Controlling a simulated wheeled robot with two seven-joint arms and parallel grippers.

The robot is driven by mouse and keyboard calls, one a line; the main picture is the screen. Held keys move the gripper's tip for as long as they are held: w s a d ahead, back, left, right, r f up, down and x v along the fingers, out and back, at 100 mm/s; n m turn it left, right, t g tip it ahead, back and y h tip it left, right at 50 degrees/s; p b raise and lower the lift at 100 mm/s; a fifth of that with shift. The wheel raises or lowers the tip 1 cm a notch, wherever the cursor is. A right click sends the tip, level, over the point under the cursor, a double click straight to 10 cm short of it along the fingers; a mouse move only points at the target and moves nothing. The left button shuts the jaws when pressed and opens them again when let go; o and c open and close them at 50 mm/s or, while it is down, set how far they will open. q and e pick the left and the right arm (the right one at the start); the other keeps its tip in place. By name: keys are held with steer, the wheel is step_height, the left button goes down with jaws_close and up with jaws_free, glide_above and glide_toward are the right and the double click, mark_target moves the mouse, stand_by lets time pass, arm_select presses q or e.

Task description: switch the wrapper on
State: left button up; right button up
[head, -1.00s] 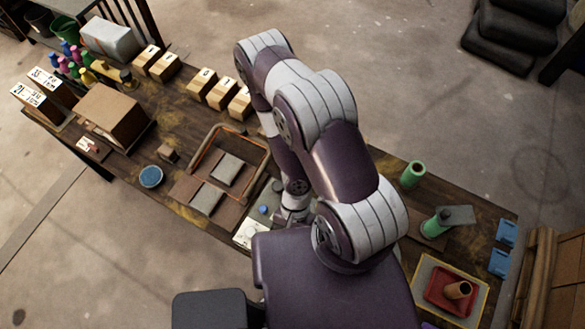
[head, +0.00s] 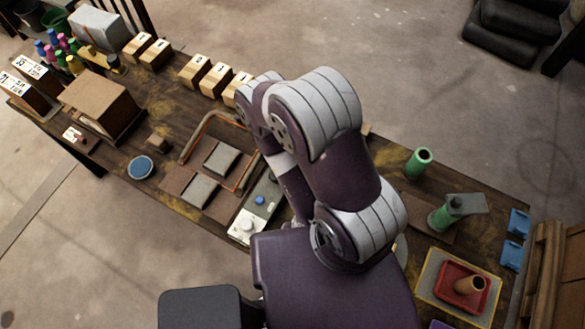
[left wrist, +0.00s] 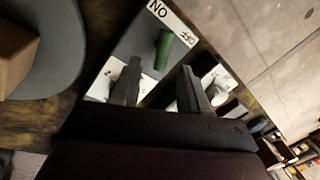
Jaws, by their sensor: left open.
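In the left wrist view, a grey panel carries a green switch handle (left wrist: 164,50) beneath a white label (left wrist: 176,22) reading ON and OFF. Which setting the handle is at, I cannot tell. My left gripper (left wrist: 160,82) is open, its two dark fingers apart just below the handle in the picture, with nothing seen between them. Whether a finger touches the panel is unclear. A dark grey round plate (left wrist: 68,75) with a brown box (left wrist: 14,50) lies left of the panel; I cannot tell if it belongs to the wrapper. In the head view my arm hides the gripper and switch.
In the head view, a pale panel with a blue knob (head: 260,200) is beside my arm, next to an orange-edged frame (head: 247,180). Green cylinders (head: 419,162) and a red tray (head: 455,297) are to the right. Several small cartons (head: 194,71) line the back edge.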

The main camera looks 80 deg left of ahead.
arm_select(q)
steer(key=f+b, duration=0.1)
steer(key=f, duration=0.2)
steer(key=shift+s+f+b, duration=0.3)
steer(key=shift+s+b, duration=0.05)
steer(key=shift+b, duration=0.05)
steer(key=shift+r, duration=0.1)
arm_select(e)
step_height(320, 180, down, 3)
steer(key=shift+f, duration=0.1)
arm_select(q)
jaws_close()
steer(key=shift+s+n+h, duration=0.2)
steer(key=shift+n+h, duration=0.1)
steer(key=shift+n, duration=1.2)
jaws_free()
steer(key=shift+a, duration=0.1)
arm_select(e)
steer(key=shift+r, duration=0.2)
